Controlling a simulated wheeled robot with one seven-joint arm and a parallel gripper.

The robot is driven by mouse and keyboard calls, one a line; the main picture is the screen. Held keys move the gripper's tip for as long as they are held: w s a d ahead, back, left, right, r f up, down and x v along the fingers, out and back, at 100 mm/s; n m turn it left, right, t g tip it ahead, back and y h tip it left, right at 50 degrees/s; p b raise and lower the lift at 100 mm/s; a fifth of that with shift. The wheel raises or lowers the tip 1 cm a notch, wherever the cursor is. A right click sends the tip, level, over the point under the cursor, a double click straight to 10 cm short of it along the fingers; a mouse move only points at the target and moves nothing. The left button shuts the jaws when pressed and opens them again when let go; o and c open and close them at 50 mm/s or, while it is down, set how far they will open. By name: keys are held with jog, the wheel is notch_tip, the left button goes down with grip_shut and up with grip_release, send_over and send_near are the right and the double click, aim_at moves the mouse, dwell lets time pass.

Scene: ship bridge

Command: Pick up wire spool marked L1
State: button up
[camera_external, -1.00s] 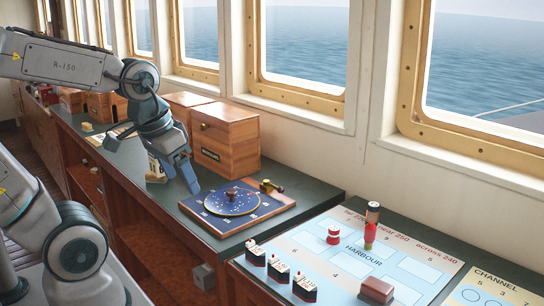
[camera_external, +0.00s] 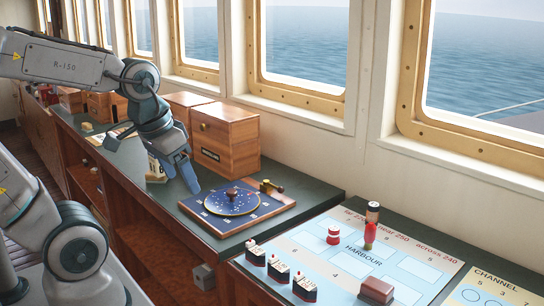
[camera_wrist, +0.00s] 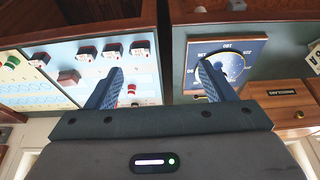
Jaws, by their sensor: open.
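I cannot make out a wire spool marked L1 in either view. My gripper (camera_external: 189,178) is over the dark counter, just left of the blue star-dial board (camera_external: 238,221) and in front of a wooden box (camera_external: 225,140). In the wrist view my gripper (camera_wrist: 160,80) shows two blue fingers spread apart, with nothing between them. The star-dial board also shows in the wrist view (camera_wrist: 192,80), beside the right finger.
The light-blue HARBOUR chart (camera_external: 318,243) holds several small model ships, a red block (camera_external: 376,290), a red-and-white cylinder (camera_external: 333,236) and a taller striped piece (camera_external: 372,212). A CHANNEL board (camera_external: 508,290) lies to its right. Windows line the back wall.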

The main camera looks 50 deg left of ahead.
jog(key=shift+c, duration=0.4)
jog(key=c, duration=0.3)
jog(key=shift+c, duration=0.2)
